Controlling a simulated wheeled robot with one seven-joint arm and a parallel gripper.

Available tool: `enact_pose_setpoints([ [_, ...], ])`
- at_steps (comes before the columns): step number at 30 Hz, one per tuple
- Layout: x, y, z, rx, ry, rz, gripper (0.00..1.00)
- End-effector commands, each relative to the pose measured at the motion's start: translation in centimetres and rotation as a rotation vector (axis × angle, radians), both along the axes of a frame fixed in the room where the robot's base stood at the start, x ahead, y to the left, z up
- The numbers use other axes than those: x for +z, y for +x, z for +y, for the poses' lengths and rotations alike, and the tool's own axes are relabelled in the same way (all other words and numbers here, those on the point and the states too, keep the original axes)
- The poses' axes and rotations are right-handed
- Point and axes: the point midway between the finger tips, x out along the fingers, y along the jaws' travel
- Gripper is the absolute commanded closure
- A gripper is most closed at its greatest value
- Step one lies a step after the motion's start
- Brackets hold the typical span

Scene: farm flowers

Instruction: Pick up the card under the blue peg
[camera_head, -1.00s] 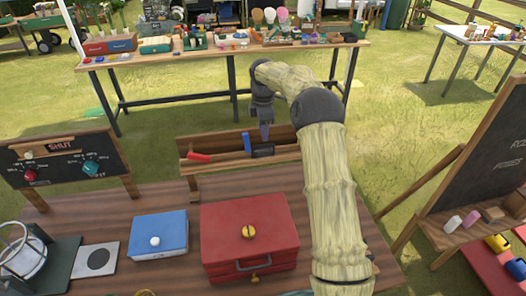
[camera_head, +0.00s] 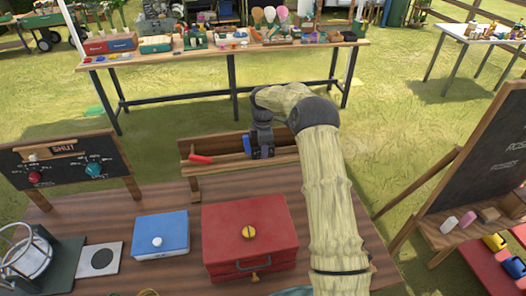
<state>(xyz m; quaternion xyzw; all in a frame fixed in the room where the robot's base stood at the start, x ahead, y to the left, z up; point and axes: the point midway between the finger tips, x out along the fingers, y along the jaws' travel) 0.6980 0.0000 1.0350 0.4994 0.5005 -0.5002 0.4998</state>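A blue peg (camera_head: 247,143) stands upright at the wooden rack (camera_head: 222,168) behind the front table. A red peg (camera_head: 201,159) lies tilted at the rack's left end. My gripper (camera_head: 263,152) points down at the rack, just right of the blue peg. Its fingers are small and dark, and I cannot tell whether they are open or shut, or whether they touch the blue peg. I cannot make out a card under the blue peg; my gripper hides part of the rack there.
A red box (camera_head: 215,246) with a yellow knob and a blue box (camera_head: 149,242) stand on the front table. A board marked SHUT (camera_head: 110,155) stands at left, a chalkboard (camera_head: 490,165) at right. A long table (camera_head: 205,57) full of goods stands behind, across grass.

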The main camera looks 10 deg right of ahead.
Motion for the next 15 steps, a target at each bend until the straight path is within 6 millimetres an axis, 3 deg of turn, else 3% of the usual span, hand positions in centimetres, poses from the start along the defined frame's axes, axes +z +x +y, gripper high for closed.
enact_pose_setpoints([
  [15, -0.02, 0.02, -0.02, -0.001, 0.000, -0.001, 0.62],
])
